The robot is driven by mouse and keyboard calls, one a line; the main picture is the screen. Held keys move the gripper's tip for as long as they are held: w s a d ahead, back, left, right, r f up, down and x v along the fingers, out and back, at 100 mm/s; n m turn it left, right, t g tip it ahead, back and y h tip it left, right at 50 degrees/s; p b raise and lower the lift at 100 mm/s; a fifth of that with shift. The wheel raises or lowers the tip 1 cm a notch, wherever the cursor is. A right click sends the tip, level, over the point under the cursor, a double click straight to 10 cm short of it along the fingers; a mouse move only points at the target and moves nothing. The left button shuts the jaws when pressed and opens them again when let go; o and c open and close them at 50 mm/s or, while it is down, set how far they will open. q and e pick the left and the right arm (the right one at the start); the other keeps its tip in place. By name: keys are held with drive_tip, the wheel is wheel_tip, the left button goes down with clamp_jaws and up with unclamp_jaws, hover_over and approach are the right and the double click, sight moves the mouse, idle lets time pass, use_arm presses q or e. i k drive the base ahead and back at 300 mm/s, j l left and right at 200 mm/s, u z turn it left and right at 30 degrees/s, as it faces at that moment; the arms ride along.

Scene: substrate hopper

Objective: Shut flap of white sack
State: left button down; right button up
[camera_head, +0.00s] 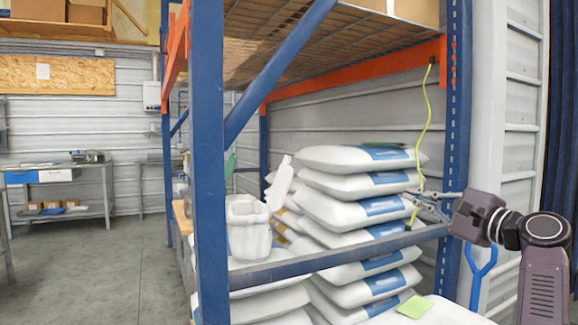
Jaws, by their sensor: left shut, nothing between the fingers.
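An open-topped white sack (249,232) stands on the rack at left of centre, beside a stack of sacks. A pale flap (280,183) stands raised and tilted at its upper right. The blue rack upright hides the area to its left.
Several stacked white sacks with blue labels (362,185) stand between my gripper and the open sack. A blue rack beam (330,258) crosses in front. A yellow-green cord (428,120) hangs near my gripper. The floor (110,270) at left is clear.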

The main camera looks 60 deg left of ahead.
sight(276, 197)
drive_tip(key=i+j, duration=0.1)
drive_tip(key=j, duration=2.4)
drive_tip(key=i, duration=0.05)
